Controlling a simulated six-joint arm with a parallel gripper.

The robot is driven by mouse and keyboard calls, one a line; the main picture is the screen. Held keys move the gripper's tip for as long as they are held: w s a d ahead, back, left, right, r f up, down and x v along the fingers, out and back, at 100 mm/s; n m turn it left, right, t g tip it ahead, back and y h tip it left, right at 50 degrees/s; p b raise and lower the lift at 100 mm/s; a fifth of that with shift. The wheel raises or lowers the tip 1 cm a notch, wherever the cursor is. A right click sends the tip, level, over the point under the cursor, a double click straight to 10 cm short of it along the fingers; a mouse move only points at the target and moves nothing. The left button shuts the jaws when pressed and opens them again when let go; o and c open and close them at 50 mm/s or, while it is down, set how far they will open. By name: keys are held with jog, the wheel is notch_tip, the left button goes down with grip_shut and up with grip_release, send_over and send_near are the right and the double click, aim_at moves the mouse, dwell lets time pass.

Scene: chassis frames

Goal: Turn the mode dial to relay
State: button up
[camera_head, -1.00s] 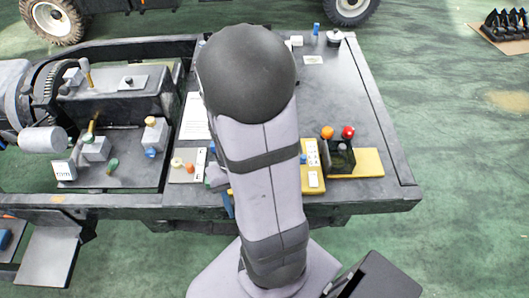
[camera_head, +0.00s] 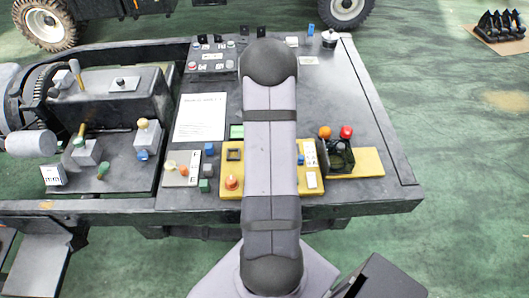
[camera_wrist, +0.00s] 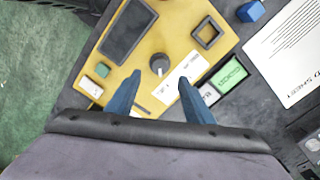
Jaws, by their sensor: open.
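The mode dial (camera_wrist: 159,64), a round dark grey knob with a light pointer mark, stands on the yellow panel (camera_wrist: 185,17) in the wrist view. A white label strip (camera_wrist: 182,72) lies beside it; its print is too small to read. My gripper (camera_wrist: 158,78) shows as two blue fingers spread apart, open and empty. The fingertips appear on either side of the dial, just below it in the picture; I cannot tell their height above it. In the head view my arm hides the dial and gripper, and the yellow panel (camera_head: 370,162) shows on both sides.
A dark screen (camera_wrist: 128,30), a green button (camera_wrist: 102,69) and a square black frame (camera_wrist: 207,33) surround the dial. A green display (camera_wrist: 228,75) lies to the right. Orange (camera_head: 325,132) and red (camera_head: 347,132) knobs stand right of my arm. A white sheet (camera_head: 200,117) lies left.

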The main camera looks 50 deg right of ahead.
jog(key=shift+f+p, duration=1.1)
jog(key=shift+f, duration=2.55)
jog(key=c, duration=1.1)
